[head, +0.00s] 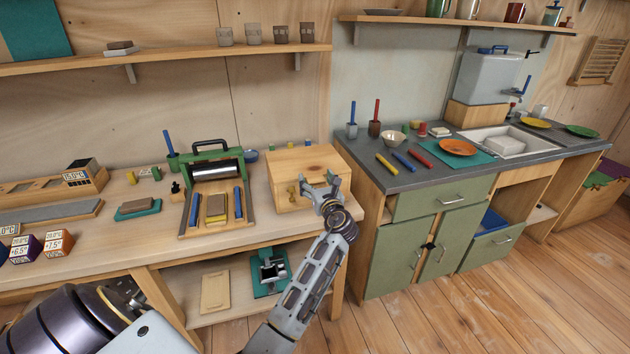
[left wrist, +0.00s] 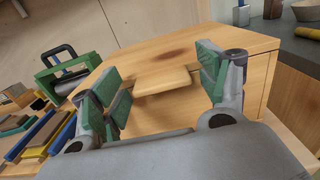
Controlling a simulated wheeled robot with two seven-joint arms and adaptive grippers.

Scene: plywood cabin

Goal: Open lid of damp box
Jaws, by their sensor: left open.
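The damp box appears to be the pale wooden box (head: 300,160) at the right end of the workbench, and its lid lies flat and closed. In the left wrist view the lid (left wrist: 205,48) has a brownish patch, and a wooden tab (left wrist: 163,80) sticks out from its front edge. My left gripper (head: 321,188) is at the front of the box. Its green-padded fingers (left wrist: 165,84) are spread open on either side of the tab, with a gap at each side. The gripper hides part of the box front in the head view. My right gripper is out of view.
A green-framed roller press (head: 212,170) stands left of the box. The grey-topped green cabinet (head: 440,220) stands close on its right, with dishes and a sink. A wall shelf (head: 180,56) runs above, and open wooden floor lies in front.

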